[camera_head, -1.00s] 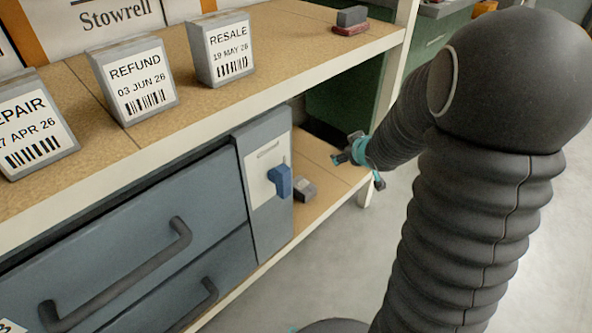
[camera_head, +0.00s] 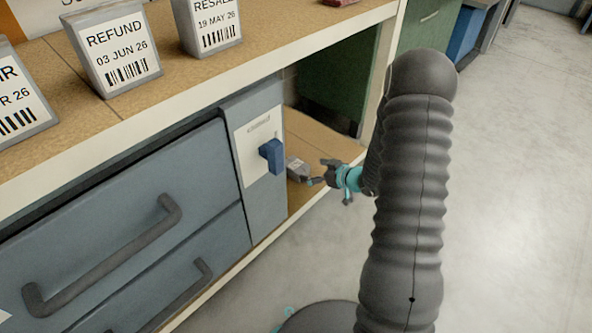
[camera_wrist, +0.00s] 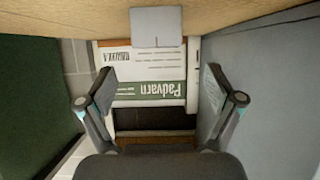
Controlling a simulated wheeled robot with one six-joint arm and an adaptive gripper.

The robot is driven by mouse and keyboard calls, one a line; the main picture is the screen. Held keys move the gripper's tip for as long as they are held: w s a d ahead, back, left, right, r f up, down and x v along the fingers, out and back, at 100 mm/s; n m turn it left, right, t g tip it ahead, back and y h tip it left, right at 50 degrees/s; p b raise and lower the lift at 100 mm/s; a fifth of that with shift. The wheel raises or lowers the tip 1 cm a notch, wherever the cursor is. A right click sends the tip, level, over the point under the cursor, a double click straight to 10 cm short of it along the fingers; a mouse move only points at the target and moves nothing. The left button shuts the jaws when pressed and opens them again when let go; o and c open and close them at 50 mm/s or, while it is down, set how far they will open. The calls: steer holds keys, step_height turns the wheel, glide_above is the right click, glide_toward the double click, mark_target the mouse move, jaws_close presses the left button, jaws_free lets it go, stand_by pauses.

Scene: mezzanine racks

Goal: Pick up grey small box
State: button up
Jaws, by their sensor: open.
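The grey small box (camera_head: 298,168) lies on the lower wooden shelf, just right of the drawer unit. My gripper (camera_head: 318,176) is at the shelf's open right side, close to the box and to its right. In the wrist view, which looks upside down, the grey box (camera_wrist: 157,27) is at top centre against the wooden surface. My gripper's two fingers (camera_wrist: 160,92) are spread wide, with the box in line with the gap between them but higher in the picture. Nothing is held. Whether a fingertip touches the box cannot be told.
A drawer unit (camera_head: 258,212) with a blue block-like part (camera_head: 272,156) on its front stands left of the box. The upper shelf (camera_head: 200,82) overhangs the space and carries labelled grey blocks (camera_head: 118,52). A pale shelf post (camera_head: 380,70) stands behind my arm. Open floor (camera_head: 510,200) lies right.

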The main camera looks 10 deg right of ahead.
mark_target(296, 168)
steer(key=x, duration=0.4)
steer(key=shift+w+a+f, duration=0.1)
steer(key=shift+w+f, duration=0.05)
steer(key=x, duration=0.2)
steer(key=b+x, duration=0.1)
steer(key=x, duration=0.1)
steer(key=shift+w+f, duration=0.1)
steer(key=shift+f, duration=0.35)
steer(key=shift+w+a+f, duration=0.1)
steer(key=shift+w+f, duration=0.05)
steer(key=shift+w, duration=0.2)
steer(key=c, duration=1.2)
